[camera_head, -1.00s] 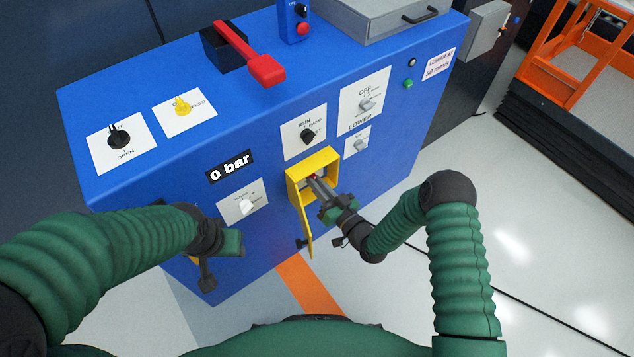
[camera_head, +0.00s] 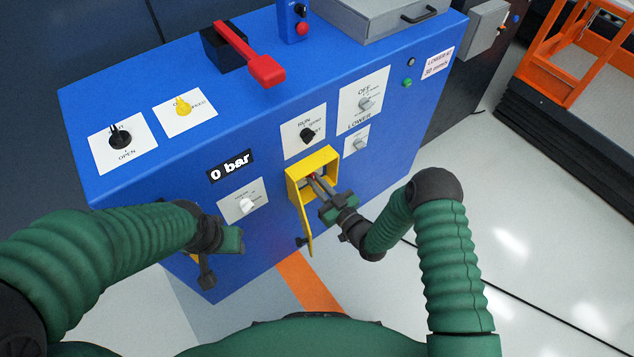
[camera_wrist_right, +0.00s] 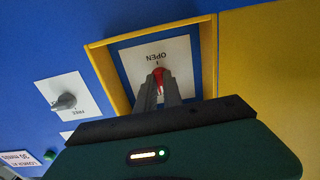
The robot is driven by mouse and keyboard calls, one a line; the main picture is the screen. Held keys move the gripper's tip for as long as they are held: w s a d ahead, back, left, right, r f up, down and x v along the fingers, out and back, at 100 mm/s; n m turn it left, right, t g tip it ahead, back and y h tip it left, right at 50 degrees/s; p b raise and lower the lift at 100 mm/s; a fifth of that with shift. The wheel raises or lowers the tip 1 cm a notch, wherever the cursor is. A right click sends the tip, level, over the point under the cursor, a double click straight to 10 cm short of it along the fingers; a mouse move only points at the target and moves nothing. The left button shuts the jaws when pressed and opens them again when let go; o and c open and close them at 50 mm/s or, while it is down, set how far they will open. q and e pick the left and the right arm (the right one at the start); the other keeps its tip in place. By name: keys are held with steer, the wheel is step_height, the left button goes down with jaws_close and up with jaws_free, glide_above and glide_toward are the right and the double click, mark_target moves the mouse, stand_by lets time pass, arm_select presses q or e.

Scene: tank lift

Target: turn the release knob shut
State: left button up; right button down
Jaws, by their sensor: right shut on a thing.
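The red release knob (camera_wrist_right: 159,77) sits on a white plate marked OPEN (camera_wrist_right: 165,53), inside a yellow box in the right wrist view. My right gripper (camera_wrist_right: 158,92) is shut on the knob, with its fingertips on either side of it. In the head view, my right gripper (camera_head: 314,181) reaches into the open yellow box (camera_head: 328,160) on the blue cabinet's front; its fingers mostly hide the knob. My left gripper (camera_head: 232,242) is at the cabinet's lower left front, seen from behind; its fingers are hard to make out.
The box's yellow door (camera_head: 305,228) hangs open downward, left of my right gripper. Black RUN (camera_head: 307,135), grey OFF (camera_head: 366,103) and LOWER knobs (camera_head: 358,143) are nearby on the blue cabinet (camera_head: 140,95). A display (camera_head: 231,166) reads 0 bar. A red lever (camera_head: 262,65) is on top.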

steer(key=shift+s+f, duration=0.2)
steer(key=shift+f, duration=0.2)
steer(key=c, duration=1.6)
jaws_free()
steer(key=shift+w, duration=0.1)
steer(key=shift+o, duration=0.6)
steer(key=shift+r, duration=0.2)
steer(key=p+v, duration=0.4)
steer(key=v, duration=1.2)
steer(key=shift+s+d, duration=0.3)
